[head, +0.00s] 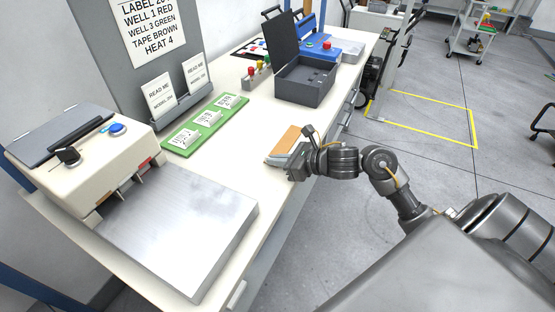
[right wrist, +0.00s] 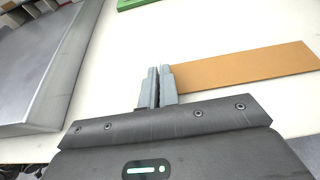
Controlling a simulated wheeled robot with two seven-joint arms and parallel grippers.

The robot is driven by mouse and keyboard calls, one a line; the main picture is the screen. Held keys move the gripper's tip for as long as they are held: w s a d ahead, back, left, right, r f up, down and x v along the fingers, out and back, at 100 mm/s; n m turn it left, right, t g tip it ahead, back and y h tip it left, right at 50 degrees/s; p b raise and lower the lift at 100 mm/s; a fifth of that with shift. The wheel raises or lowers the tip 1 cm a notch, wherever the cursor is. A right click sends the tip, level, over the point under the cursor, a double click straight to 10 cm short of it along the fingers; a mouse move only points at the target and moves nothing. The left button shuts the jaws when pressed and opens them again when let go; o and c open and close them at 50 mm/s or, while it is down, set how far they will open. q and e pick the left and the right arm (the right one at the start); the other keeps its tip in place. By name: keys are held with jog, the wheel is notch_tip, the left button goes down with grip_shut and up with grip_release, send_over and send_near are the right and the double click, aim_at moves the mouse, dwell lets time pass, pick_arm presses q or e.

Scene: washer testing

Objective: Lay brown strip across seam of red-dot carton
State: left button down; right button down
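The brown strip (head: 287,138) lies near the front edge of the white table; it also shows in the right wrist view (right wrist: 245,66), running right from beside the fingers. My right gripper (head: 283,158) is at the strip's near end. In the right wrist view its grey fingers (right wrist: 156,86) are almost together, with a thin gap and nothing visible between them. The right finger overlaps or touches the strip's left end; I cannot tell which. No red-dot carton can be made out in either view. My left gripper is not in view.
A bench machine with a metal plate (head: 182,236) stands at the left. A green board (head: 205,123) with white cards lies by the sign. An open dark box (head: 304,82) stands farther back, near a blue device (head: 318,46). The table between plate and strip is clear.

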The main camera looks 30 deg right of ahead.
jog(key=shift+f, duration=0.1)
jog(key=c, duration=1.7)
grip_release()
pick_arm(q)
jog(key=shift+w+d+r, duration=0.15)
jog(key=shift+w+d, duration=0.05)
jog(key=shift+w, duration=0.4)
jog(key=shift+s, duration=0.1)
